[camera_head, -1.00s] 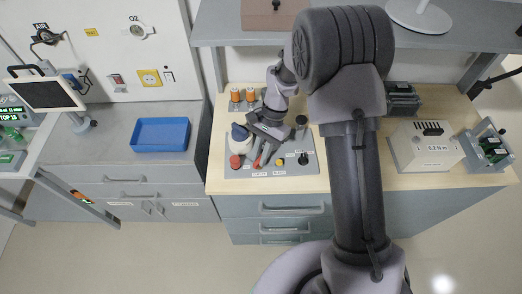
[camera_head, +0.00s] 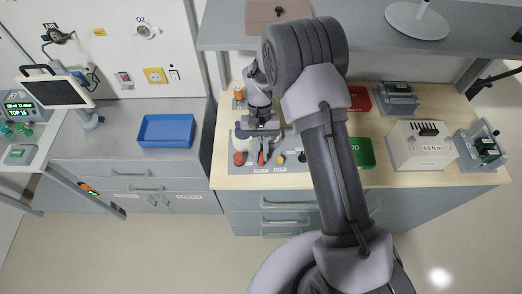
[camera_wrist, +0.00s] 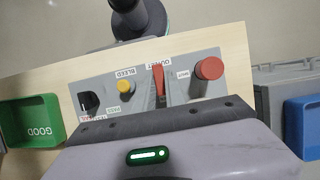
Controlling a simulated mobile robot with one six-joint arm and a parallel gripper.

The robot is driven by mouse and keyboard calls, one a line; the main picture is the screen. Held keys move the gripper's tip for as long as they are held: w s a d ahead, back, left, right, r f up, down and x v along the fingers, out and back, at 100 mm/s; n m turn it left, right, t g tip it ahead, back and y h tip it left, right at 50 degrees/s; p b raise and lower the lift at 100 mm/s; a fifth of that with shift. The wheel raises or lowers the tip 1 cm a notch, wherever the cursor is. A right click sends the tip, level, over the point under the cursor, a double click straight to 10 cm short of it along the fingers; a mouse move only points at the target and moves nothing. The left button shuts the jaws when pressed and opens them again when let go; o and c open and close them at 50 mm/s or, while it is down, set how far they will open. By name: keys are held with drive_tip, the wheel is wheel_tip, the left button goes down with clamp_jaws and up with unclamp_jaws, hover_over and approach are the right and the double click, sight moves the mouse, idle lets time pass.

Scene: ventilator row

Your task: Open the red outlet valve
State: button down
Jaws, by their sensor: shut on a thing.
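The red outlet valve (camera_wrist: 158,79) is a slim red lever on a grey panel (camera_wrist: 133,88), beside a label reading OUTLET. In the wrist view its near end runs down behind the edge of my gripper (camera_wrist: 158,118). In the head view the red lever (camera_head: 261,158) shows just in front of my gripper (camera_head: 262,132), which is low over the panel.
Beside the lever are a red knob (camera_wrist: 209,68), a yellow knob (camera_wrist: 125,87) and a black knob (camera_wrist: 89,102). A green GOOD tray (camera_wrist: 31,121) and a blue tray (camera_head: 166,131) lie to either side. Orange-topped parts (camera_head: 239,92) stand behind the panel.

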idle(0.5)
drive_tip(key=c, duration=1.4)
unclamp_jaws()
